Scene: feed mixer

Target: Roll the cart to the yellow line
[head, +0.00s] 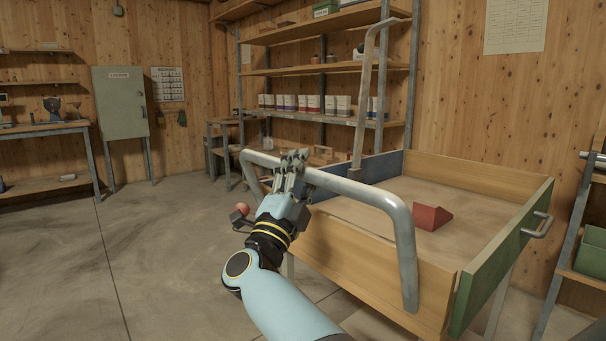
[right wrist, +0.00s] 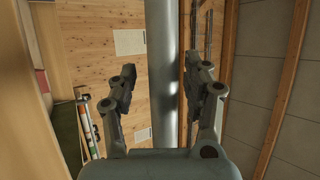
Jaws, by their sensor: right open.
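My right gripper (head: 291,168) is open at the left part of this handle. In the right wrist view, the handle bar (right wrist: 160,50) runs upright between the spread fingers (right wrist: 164,78). I cannot tell whether they touch it. No yellow line shows in either view. My left gripper is out of view.
A red wedge (head: 431,217) lies in the cart. Behind stands a shelf rack (head: 321,70) with several small boxes. A green cabinet (head: 120,102) and a workbench (head: 45,128) stand at the left. The concrete floor (head: 160,235) left of the cart is mostly clear.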

